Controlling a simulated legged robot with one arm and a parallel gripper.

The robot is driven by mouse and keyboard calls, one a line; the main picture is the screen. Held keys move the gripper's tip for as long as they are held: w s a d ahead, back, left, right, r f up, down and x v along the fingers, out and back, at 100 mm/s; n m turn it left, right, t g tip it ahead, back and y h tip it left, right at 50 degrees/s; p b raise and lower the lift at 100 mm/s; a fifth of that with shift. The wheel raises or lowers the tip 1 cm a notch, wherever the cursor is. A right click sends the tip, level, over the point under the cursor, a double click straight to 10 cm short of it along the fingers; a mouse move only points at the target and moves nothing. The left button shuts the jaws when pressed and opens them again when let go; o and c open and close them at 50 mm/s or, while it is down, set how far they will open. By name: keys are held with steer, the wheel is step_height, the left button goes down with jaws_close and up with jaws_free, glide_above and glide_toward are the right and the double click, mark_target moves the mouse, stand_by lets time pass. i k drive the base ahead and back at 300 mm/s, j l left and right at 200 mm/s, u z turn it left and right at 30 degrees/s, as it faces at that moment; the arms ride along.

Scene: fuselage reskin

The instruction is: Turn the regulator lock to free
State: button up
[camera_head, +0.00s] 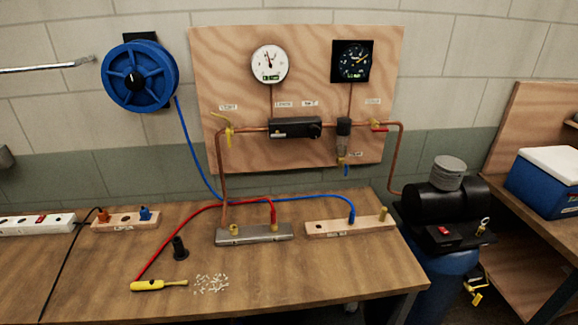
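The regulator (295,127) is a dark box on the copper pipe, mounted on the upright plywood board. A round black knob (315,130) sits at its right end. Small white labels are above it, too blurred to read surely. I cannot tell which part is the lock or how it is set. A white-faced gauge (270,64) is above the regulator, with a pipe running down toward it. My gripper is not in view, and nothing touches the regulator.
A yellow-handled valve (228,130) is left of the regulator; a red-handled valve (379,126) is right. A dark gauge (353,61), blue hose reel (140,76) and compressor (440,210) stand nearby. The bench (330,282) holds a metal manifold (262,236) and a yellow tool (150,285).

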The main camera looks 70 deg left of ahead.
mark_target(277, 135)
steer(key=u, duration=2.45)
